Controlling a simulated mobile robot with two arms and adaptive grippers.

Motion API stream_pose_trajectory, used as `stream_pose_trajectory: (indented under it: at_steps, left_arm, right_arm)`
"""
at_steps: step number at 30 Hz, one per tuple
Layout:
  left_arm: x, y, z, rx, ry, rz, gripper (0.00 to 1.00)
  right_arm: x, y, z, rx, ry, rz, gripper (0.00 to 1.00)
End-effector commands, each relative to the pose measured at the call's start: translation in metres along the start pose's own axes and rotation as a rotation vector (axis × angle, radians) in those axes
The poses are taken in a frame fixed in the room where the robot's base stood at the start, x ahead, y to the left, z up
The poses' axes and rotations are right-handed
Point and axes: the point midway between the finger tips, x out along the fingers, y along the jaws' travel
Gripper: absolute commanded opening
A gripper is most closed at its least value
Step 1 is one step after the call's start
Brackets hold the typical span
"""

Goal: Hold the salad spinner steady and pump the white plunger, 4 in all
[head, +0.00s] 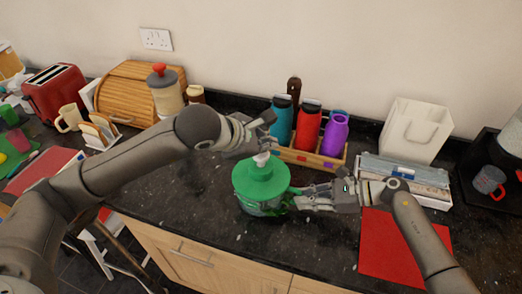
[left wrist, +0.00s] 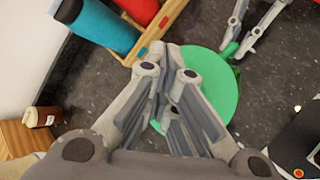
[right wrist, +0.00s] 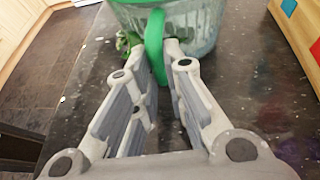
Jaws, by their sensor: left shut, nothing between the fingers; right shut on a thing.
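The salad spinner (head: 262,186) stands upright on the dark counter, with a green lid and a clear bowl. Its white plunger (head: 261,159) stands up from the lid's centre. My left gripper (head: 257,148) is shut and empty, directly above the plunger; I cannot tell whether they touch. In the left wrist view the green lid (left wrist: 222,90) lies below the shut fingers, which hide the plunger. My right gripper (head: 297,202) is shut on the spinner's green handle at its right side. The right wrist view shows the handle (right wrist: 155,45) between the fingers and the clear bowl (right wrist: 204,28) behind.
A wooden rack (head: 325,161) with teal, red and purple bottles stands close behind the spinner. A red mat (head: 400,245) lies to the right. A bread bin (head: 118,92) and a lidded jar (head: 166,97) stand at the back left. The counter's front edge is near the spinner.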

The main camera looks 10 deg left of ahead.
Motion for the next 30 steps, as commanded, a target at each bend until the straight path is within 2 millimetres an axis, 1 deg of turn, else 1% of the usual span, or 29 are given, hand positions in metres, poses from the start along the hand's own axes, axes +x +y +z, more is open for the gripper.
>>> stream_pose_trajectory:
  at_steps: [30]
  left_arm:
    - [0.0097,-0.0077,-0.0083,-0.001,0.005,-0.004,0.0]
  right_arm:
    - [-0.0001,-0.0001,0.0007,-0.003,-0.001,0.0,0.0]
